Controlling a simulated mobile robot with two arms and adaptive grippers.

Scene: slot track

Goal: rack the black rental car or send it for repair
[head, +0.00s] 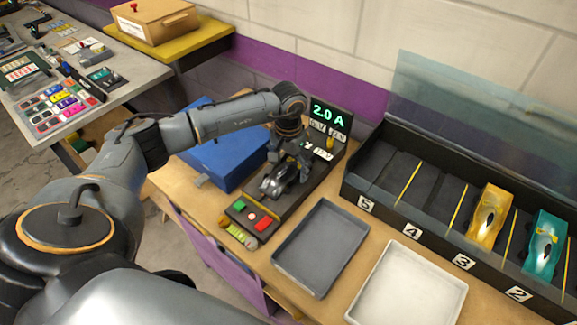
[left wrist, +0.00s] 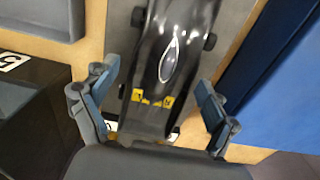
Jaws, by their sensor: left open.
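The black car (head: 279,179) sits on the dark test stand, whose display (head: 329,113) reads 2.0 A. In the left wrist view the black car (left wrist: 166,70) has a clear oval canopy and two small yellow labels near its end. My left gripper (head: 292,160) is over the car. Its fingers (left wrist: 155,112) are spread on either side of the car, with gaps visible. The rack (head: 365,213) at the right has numbered bays; a yellow car (head: 488,213) and a teal car (head: 545,245) stand in bays 3 and 2. My right gripper is not in view.
A grey tray (head: 284,262) and a white tray (head: 374,314) lie in front of the rack. Green and red buttons (head: 263,222) are at the stand's front. Bays 5 and 4 look empty.

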